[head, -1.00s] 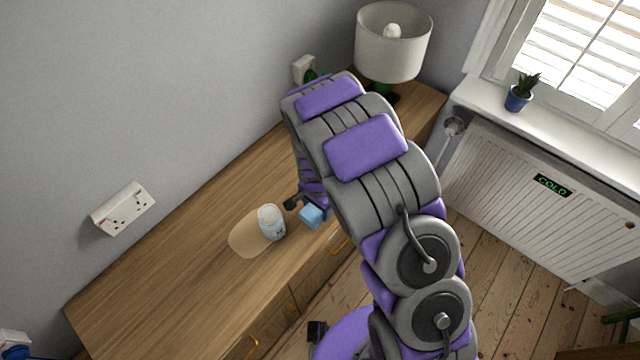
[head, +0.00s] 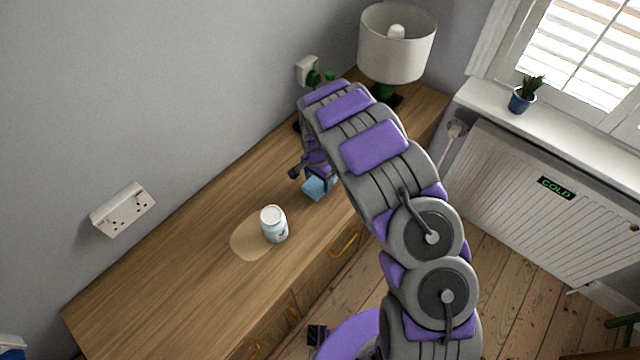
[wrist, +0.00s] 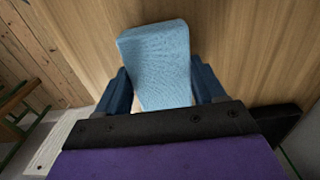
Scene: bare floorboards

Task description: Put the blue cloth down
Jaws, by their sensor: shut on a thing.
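The blue cloth (head: 318,188) is a light-blue folded block under the end of my arm in the head view, over the wooden cabinet top. It also shows in the wrist view (wrist: 160,60), between the dark-blue fingers. My gripper (wrist: 160,92) is shut on the cloth. In the head view my gripper (head: 308,178) is partly hidden by my arm. I cannot tell whether the cloth touches the wood.
A white jar (head: 274,225) stands at the right edge of a pale patch (head: 247,240) on the wooden cabinet top (head: 150,285). A lamp (head: 396,45) stands at the far end. The cabinet top left of the patch is clear.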

